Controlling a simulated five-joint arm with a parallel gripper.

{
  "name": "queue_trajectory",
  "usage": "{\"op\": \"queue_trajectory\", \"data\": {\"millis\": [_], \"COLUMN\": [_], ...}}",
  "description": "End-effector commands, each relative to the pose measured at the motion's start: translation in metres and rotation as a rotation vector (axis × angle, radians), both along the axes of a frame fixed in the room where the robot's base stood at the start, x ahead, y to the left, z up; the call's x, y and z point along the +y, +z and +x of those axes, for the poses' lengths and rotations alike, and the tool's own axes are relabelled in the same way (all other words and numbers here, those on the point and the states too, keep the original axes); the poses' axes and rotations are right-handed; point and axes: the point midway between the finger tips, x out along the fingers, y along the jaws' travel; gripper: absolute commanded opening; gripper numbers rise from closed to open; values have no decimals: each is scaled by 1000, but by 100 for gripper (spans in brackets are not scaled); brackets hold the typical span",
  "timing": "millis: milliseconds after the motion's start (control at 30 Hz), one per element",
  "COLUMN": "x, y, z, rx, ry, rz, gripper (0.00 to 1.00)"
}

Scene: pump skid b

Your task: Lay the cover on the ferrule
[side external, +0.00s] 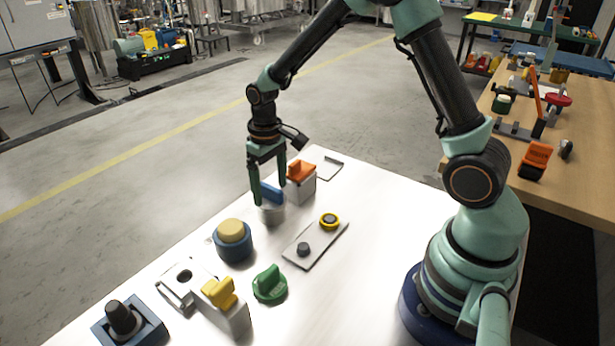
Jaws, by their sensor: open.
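My gripper (270,188) points down, with its green fingers apart on either side of a blue block-like piece (272,194). The blue piece sits on top of a short light grey round body (272,215) on the white table. Whether the fingers touch the blue piece cannot be told. No part is labelled, so I cannot tell for sure which is the cover and which the ferrule. A blue cylinder with a tan round top (233,245) stands in front and to the left of the gripper.
A grey box with an orange top (302,183) stands close behind the gripper. Nearer lie a plate with a yellow ring (320,243), a green knob (269,284), a yellow-handled box (228,310) and a blue base with a black cone (128,325). The white table's (375,215) right side is clear.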

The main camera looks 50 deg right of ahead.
Motion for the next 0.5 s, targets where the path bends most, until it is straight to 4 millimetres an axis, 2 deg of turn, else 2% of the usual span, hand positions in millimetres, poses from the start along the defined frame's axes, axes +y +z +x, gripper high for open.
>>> {"op": "queue_trajectory", "data": {"millis": [500], "x": [0], "y": [29], "z": [0], "rx": [-2], "ry": [0], "rz": [0], "gripper": [89]}}
